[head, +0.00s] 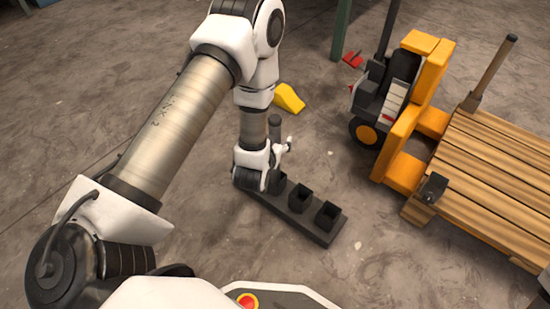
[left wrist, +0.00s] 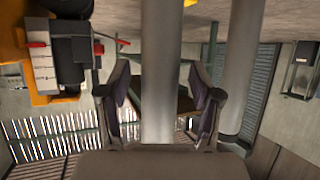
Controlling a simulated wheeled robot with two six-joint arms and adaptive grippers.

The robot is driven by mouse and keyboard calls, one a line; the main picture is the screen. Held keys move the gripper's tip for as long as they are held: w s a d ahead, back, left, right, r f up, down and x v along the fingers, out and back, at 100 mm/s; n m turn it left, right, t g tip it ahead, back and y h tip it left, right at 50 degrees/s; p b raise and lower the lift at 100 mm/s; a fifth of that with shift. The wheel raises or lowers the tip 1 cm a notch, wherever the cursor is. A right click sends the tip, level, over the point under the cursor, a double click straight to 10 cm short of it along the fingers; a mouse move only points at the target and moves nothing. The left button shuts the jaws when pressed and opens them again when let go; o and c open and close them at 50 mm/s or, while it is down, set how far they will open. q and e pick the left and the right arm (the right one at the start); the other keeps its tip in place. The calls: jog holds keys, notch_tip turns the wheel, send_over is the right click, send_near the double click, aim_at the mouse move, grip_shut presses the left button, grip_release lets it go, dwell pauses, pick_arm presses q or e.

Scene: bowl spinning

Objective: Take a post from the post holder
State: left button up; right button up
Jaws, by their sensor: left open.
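The post holder (head: 322,228) is a dark bar on the floor with square sockets; the two sockets at its right end are empty. Its far left part is hidden behind my left wrist. A dark grey post (head: 275,125) stands upright there, partly covered by my arm. My left gripper (head: 270,181) is low over that end, its fingers mostly hidden in the head view. In the left wrist view its open fingers stand either side of a grey post (left wrist: 160,65), with a gap on both sides. A second post (left wrist: 243,65) is right of the fingers.
A wooden pallet (head: 485,165) lies at the right, with a post (head: 494,72) upright in a corner socket and an empty corner bracket (head: 433,189). An orange and black pallet truck (head: 405,150) stands beside it. A yellow wedge (head: 289,98) lies behind my wrist.

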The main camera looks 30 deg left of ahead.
pick_arm(q)
grip_shut()
jog(key=shift+r, duration=0.1)
